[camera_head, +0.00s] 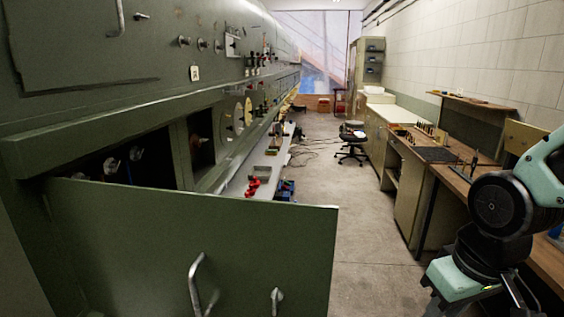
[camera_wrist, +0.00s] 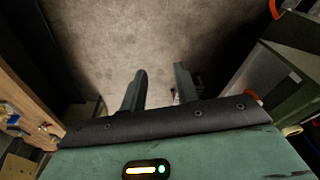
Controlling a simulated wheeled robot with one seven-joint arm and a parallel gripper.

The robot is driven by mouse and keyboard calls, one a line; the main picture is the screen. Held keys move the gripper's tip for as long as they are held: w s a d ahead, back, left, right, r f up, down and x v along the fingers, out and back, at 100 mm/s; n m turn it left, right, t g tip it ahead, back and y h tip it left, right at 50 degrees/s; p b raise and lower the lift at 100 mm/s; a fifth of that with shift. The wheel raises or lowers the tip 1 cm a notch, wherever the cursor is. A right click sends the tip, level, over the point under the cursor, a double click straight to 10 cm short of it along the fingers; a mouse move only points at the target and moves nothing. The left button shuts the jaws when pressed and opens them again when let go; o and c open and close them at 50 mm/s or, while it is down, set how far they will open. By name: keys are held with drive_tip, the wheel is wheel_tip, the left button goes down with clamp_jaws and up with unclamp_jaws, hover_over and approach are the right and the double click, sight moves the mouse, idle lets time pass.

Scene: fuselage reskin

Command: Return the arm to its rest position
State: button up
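In the wrist view my gripper (camera_wrist: 160,72) has its two dark fingers apart, with bare floor (camera_wrist: 100,35) showing between and beyond them. Nothing is between the fingers. In the head view my arm (camera_head: 500,205) is bent at the right edge, beside the workbench. Its lower end shows at the bottom right, but the fingers cannot be made out there.
A green panel door (camera_head: 190,240) with metal handles stands open at the front left, below the long green cabinet wall (camera_head: 90,60). A wooden workbench (camera_head: 470,185) runs along the right. A black chair (camera_head: 352,140) stands farther back. The middle aisle floor (camera_head: 365,235) is clear.

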drive_tip(key=s+a+f+n+g+b, duration=0.1)
drive_tip(key=s+a+f+n+b, duration=0.4)
drive_tip(key=s+a+f+b, duration=0.5)
wheel_tip(320, 180, down, 3)
drive_tip(key=shift+s+a+r+g+b, duration=0.15)
drive_tip(key=shift+g+b, duration=0.15)
drive_tip(key=shift+b, duration=0.9)
drive_tip(key=shift+s, duration=0.1)
